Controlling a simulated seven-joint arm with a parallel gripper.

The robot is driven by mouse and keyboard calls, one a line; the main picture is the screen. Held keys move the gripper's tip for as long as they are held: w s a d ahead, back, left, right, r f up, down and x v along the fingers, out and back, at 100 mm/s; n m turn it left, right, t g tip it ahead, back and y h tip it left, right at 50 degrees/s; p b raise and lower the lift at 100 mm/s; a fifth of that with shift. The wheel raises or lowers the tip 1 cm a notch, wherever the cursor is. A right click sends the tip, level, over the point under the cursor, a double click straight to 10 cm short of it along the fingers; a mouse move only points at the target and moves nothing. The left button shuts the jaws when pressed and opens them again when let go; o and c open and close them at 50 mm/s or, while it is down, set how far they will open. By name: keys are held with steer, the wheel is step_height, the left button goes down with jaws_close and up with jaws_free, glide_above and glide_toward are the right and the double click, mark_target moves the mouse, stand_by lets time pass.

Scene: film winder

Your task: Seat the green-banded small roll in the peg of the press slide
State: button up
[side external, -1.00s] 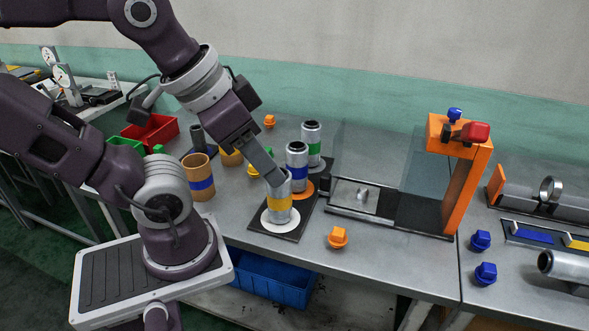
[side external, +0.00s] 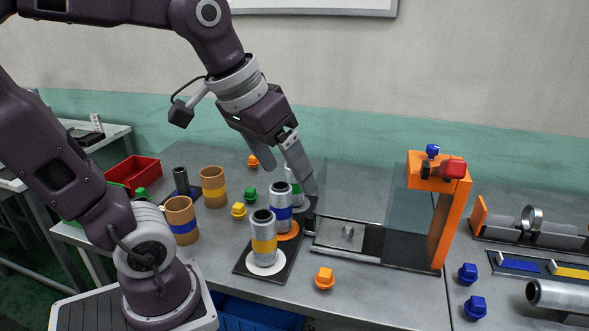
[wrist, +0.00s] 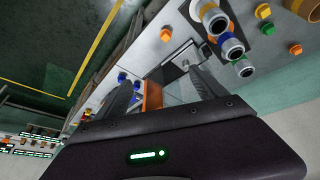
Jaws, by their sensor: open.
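The green-banded small roll (side external: 296,189) stands at the back of a dark stand, partly hidden behind my gripper in the side external view. In the wrist view the green-banded roll (wrist: 243,68) is at the upper right, outside the space between my fingers. My gripper (side external: 309,188) is open and points down, close beside that roll; whether it touches cannot be told. The wrist view shows the two fingers (wrist: 163,75) apart with no roll between them. The press slide (side external: 325,237) lies right of the stand, with a small metal peg (side external: 348,231) standing bare on it.
A blue-banded roll (side external: 281,207) and a yellow-banded roll (side external: 263,240) stand in front on the same stand. The orange press frame (side external: 450,222) with a clear panel rises at the right. Cardboard tubes (side external: 181,220) and loose coloured knobs (side external: 325,278) are around the bench.

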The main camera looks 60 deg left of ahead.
steer(key=w+a+n+g, duration=0.1)
steer(key=w+a+n, duration=0.3)
steer(key=w+a, duration=0.7)
steer(key=n+g+y, duration=0.1)
steer(key=n+g, duration=0.2)
steer(key=n, duration=0.2)
glide_above(294, 184)
steer(key=w+a, duration=0.1)
steer(key=a, duration=0.1)
step_height(294, 184, down, 19)
steer(key=f, duration=0.4)
steer(key=a+f, duration=0.1)
steer(key=f, duration=0.2)
steer(key=shift+w, duration=0.35)
steer(key=shift+r, duration=0.1)
steer(key=c, duration=1.6)
steer(key=shift+r, duration=1.5)
